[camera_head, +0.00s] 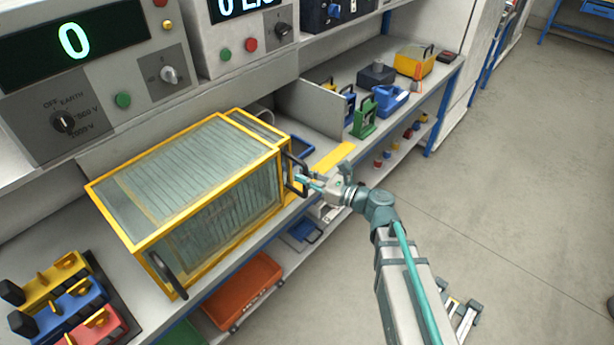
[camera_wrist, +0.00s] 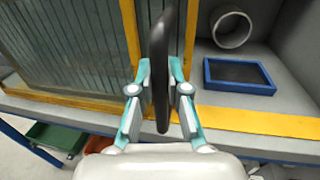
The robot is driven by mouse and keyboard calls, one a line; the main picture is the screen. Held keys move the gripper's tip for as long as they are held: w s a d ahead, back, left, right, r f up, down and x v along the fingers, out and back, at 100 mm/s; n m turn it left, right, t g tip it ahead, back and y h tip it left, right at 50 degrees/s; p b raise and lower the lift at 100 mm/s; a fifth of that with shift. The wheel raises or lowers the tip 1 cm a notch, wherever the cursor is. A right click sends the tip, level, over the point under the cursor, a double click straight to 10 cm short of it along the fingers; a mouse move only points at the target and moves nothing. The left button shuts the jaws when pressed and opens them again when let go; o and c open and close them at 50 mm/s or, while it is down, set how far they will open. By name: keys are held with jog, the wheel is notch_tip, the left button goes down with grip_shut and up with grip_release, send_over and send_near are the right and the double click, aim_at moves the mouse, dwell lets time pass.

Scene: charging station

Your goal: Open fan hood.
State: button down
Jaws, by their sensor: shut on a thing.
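The fan hood (camera_head: 200,180) is a yellow-framed box with clear, slatted panels on the bench, and it looks closed. It has a black handle at its near left corner and another black handle (camera_head: 297,172) on its right side. My gripper (camera_head: 308,183) is at the right handle. In the wrist view the hood (camera_wrist: 70,45) fills the left side, and the dark upright handle (camera_wrist: 160,60) stands between the two teal fingers of my gripper (camera_wrist: 159,88). The fingers are shut on the handle, one on each side.
The bench has a yellow strip (camera_head: 334,157) and a blue-rimmed tray (camera_wrist: 238,75) right of the hood. Green (camera_head: 364,118) and blue (camera_head: 391,98) devices stand farther along. Instrument panels (camera_head: 75,75) rise behind the hood. A red-orange bin (camera_head: 243,290) sits on the lower shelf. The floor at right is clear.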

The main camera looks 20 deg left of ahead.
dwell(0.3)
jog(key=c, duration=1.1)
grip_release()
jog(key=shift+c, duration=0.2)
jog(key=v, duration=1.2)
